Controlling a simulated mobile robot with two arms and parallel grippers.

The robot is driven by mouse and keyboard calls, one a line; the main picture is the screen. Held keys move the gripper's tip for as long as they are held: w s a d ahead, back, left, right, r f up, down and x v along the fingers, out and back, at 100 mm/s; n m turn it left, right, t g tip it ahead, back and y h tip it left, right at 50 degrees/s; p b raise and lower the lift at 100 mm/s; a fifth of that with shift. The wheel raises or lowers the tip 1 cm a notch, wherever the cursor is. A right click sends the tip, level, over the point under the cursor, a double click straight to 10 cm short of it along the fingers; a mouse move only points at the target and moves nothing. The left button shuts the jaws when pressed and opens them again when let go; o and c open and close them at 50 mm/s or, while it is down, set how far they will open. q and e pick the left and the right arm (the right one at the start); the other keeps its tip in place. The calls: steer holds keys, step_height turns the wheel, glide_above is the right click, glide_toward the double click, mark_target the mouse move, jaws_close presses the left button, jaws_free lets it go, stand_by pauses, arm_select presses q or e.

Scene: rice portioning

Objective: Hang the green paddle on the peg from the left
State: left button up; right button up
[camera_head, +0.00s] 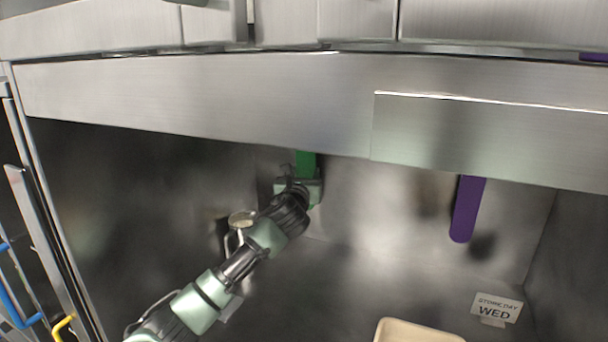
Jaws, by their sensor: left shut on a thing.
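The green paddle (306,163) shows as a short green strip just under the lower edge of the steel hood panel. My left gripper (307,183) is shut on it at its lower part, with the arm reaching up from the bottom left. The paddle's upper part is hidden behind the panel. No peg shows; I cannot tell whether the paddle touches one. My right gripper is not in view.
A purple paddle (467,209) hangs down from behind the panel (200,100) on the right. A sign reading WED (496,308) and a beige tray (415,331) are at the lower right. Blue (17,300) and yellow (62,326) handles are at the left edge.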

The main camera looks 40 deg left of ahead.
arm_select(q)
steer(key=o, duration=1.5)
steer(key=shift+s, duration=0.1)
steer(key=b+v, duration=0.1)
steer(key=v, duration=0.6)
steer(key=shift+s+d, duration=0.25)
steer(key=shift+s, duration=0.05)
steer(key=shift+f, duration=0.1)
